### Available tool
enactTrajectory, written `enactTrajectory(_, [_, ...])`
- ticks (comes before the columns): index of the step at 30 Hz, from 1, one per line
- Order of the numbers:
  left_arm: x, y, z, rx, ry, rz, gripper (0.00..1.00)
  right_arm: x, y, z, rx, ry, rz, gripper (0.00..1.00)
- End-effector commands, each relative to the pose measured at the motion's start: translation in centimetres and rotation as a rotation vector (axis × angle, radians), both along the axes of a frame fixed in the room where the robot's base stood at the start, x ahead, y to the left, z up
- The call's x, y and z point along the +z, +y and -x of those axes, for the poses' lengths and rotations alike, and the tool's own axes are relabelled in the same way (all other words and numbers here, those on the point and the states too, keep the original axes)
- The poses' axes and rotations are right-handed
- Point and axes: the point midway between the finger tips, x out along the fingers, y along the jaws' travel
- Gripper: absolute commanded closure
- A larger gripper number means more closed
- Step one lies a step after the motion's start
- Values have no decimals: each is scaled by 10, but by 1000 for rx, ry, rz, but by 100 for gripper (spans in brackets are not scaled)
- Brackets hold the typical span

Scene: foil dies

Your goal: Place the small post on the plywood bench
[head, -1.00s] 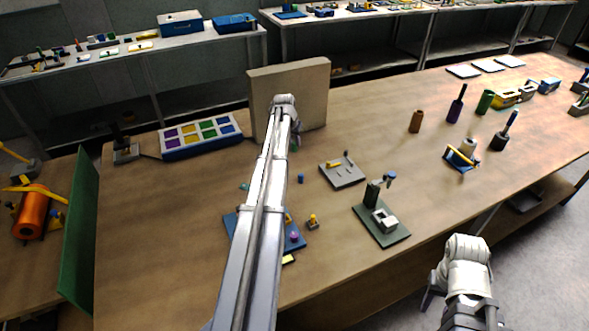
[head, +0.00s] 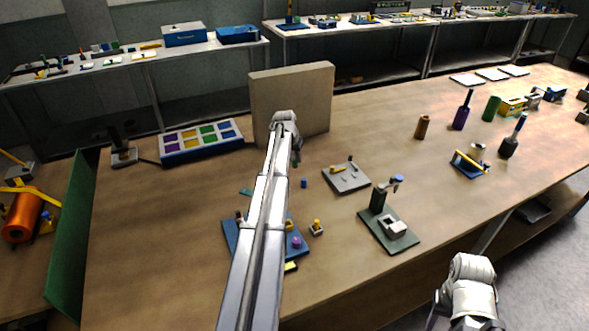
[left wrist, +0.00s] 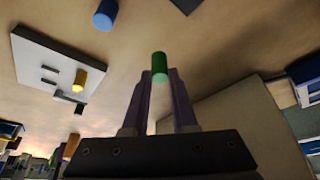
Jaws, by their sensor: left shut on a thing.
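My left gripper (left wrist: 160,90) is shut on a small green post (left wrist: 159,68), which sticks out past the fingertips in the left wrist view. In the head view the left gripper (head: 296,152) is in front of the upright beige panel, partly hidden by my arm. The post (head: 295,163) shows only as a small green spot there. The plywood bench (head: 150,220) is the wide brown top below. I cannot tell clearly whether the post touches it. My right arm is at the lower right; its gripper does not show.
A small blue cylinder (head: 304,183) and a grey plate (head: 360,184) with small pieces are close by. The beige panel (head: 315,105) stands behind. A blue board (head: 232,236) lies partly under my arm, and a green stand (head: 405,238) is to the right. The bench's left part is clear.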

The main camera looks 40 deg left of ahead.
Motion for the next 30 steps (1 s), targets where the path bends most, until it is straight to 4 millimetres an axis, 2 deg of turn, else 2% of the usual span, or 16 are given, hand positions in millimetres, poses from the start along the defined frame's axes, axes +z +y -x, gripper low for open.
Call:
enactTrajectory(11, [-38, 0, 0, 0, 0, 0, 100, -38, 0, 0, 0, 0, 0, 51])
enactTrajectory(24, [-41, 0, 0, 0, 0, 0, 100, -41, 0, 0, 0, 0, 0, 51])
enactTrajectory(25, [-40, 0, 0, 0, 0, 0, 71, -40, 0, 0, 0, 0, 0, 51])
enactTrajectory(30, [-39, 0, 0, 0, 0, 0, 52, -39, 0, 0, 0, 0, 0, 51])
